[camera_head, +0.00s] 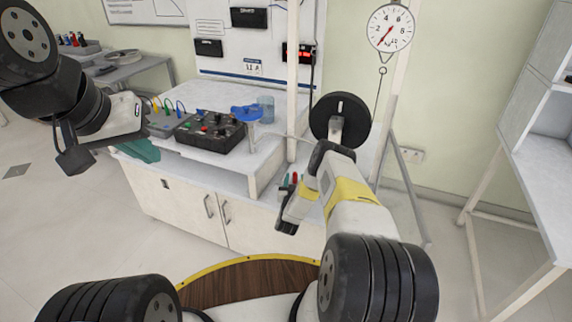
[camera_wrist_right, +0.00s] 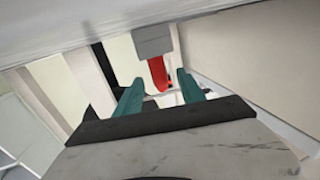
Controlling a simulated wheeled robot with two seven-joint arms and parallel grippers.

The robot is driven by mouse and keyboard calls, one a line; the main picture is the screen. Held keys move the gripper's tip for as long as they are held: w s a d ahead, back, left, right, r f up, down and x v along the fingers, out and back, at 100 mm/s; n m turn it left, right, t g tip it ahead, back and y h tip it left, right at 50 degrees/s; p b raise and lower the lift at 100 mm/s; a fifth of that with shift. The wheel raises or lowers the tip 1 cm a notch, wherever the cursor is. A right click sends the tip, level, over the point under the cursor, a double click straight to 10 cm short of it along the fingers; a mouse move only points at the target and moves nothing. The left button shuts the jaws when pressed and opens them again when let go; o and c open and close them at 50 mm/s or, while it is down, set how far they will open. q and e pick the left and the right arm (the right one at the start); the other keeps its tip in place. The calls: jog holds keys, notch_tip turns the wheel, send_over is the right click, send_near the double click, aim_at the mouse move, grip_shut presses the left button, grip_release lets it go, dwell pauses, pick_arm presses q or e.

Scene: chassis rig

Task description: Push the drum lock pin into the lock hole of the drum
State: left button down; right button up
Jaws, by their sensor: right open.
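The drum (camera_head: 340,103) is a black disc on a grey shaft, mounted by the upright frame in the head view. A red pin (camera_wrist_right: 157,72), apparently the drum lock pin, sticks out of a grey block (camera_wrist_right: 153,42) in the right wrist view. My right gripper (camera_wrist_right: 160,91) is open, with its teal fingers apart on either side of the pin's lower end; I cannot tell if they touch it. In the head view, that gripper (camera_head: 291,181) is below the drum, partly hidden by my wrist. The lock hole is not discernible. My left gripper (camera_head: 141,150) is at the bench's left end.
A spring dial (camera_head: 390,27) hangs right of the drum, with a hook and line below it. White shelving stands at the right. Floor between is clear.

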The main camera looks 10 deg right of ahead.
grip_shut()
jog(key=shift+r, duration=0.15)
